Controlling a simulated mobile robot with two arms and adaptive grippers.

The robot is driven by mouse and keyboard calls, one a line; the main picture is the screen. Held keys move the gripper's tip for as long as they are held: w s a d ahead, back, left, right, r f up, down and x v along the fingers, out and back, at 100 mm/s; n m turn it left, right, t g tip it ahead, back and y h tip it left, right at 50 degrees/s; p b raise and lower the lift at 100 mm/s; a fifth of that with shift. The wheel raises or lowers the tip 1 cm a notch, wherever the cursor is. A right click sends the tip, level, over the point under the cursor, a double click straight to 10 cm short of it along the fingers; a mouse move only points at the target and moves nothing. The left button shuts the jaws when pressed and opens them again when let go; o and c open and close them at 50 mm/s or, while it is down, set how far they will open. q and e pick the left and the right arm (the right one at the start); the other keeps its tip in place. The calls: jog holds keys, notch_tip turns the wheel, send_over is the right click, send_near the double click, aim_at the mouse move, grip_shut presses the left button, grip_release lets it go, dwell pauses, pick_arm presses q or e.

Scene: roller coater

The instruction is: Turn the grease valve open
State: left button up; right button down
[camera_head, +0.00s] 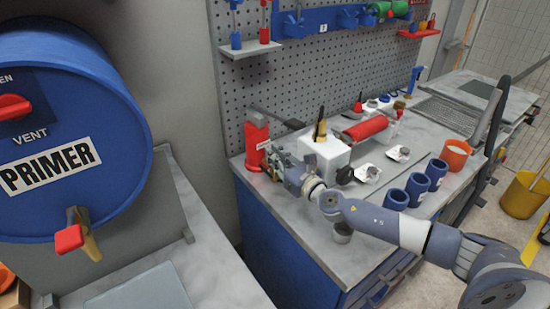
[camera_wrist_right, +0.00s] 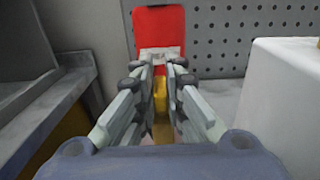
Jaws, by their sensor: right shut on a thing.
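A red upright unit (camera_head: 256,142) with a white label stands at the left back corner of the bench. A dark lever sticks out from its top to the right. It appears to be the grease unit; the valve itself is mostly hidden by my gripper. My right gripper (camera_head: 272,163) is in front of the red unit. In the right wrist view, the red unit (camera_wrist_right: 159,30) fills the top middle, and my right gripper (camera_wrist_right: 160,75) is shut on a yellow-brass part (camera_wrist_right: 161,105) below it. My left gripper is not in view.
A white block (camera_head: 326,155) stands right of the gripper, also close in the right wrist view (camera_wrist_right: 285,90). Blue cups (camera_head: 396,199) and a red roller (camera_head: 365,128) are further right. A blue PRIMER drum (camera_head: 70,120) with a red-handled tap (camera_head: 70,238) is at left.

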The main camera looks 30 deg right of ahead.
jog(key=c, duration=1.7)
grip_release()
jog(key=shift+s, duration=0.1)
jog(key=s, duration=0.4)
jog(key=s+d, duration=0.1)
jog(key=s, duration=0.6)
jog(key=shift+s+d, duration=0.35)
jog(key=shift+d, duration=0.05)
